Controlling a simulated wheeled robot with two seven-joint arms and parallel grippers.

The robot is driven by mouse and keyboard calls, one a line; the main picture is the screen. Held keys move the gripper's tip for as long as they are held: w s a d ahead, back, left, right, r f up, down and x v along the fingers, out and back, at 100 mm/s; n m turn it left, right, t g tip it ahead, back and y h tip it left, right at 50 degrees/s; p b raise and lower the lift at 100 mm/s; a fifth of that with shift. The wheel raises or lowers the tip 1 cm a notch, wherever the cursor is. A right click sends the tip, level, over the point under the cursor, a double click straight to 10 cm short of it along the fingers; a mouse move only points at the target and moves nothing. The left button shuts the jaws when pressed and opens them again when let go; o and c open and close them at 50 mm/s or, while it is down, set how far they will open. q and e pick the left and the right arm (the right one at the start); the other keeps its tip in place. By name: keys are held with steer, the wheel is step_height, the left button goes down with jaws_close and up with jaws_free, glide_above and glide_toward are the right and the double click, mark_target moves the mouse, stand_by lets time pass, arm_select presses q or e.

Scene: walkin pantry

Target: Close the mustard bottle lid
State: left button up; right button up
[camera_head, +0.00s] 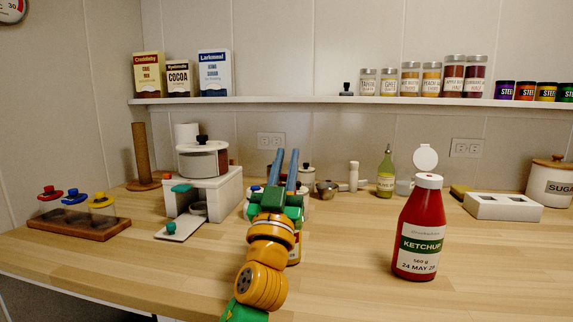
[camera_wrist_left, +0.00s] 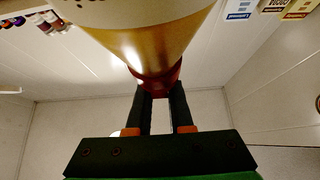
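A red ketchup bottle (camera_head: 420,232) stands upright on the counter at the right; its white flip lid (camera_head: 425,158) is open and raised. No bottle with a readable mustard label shows. A labelled container (camera_head: 294,254) is mostly hidden behind my left arm, so I cannot tell what it is. My left gripper (camera_head: 285,158) is at the middle of the counter, its two fingers apart and pointing away. My right gripper is out of view.
A white stand (camera_head: 216,190) with a jar on it is left of my gripper. A wooden rack (camera_head: 80,226) with small jars is far left. A green bottle (camera_head: 386,178), a white holder (camera_head: 500,207) and a sugar canister (camera_head: 549,185) are behind. The front right counter is clear.

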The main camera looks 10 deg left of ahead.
arm_select(q)
steer(key=o, duration=0.3)
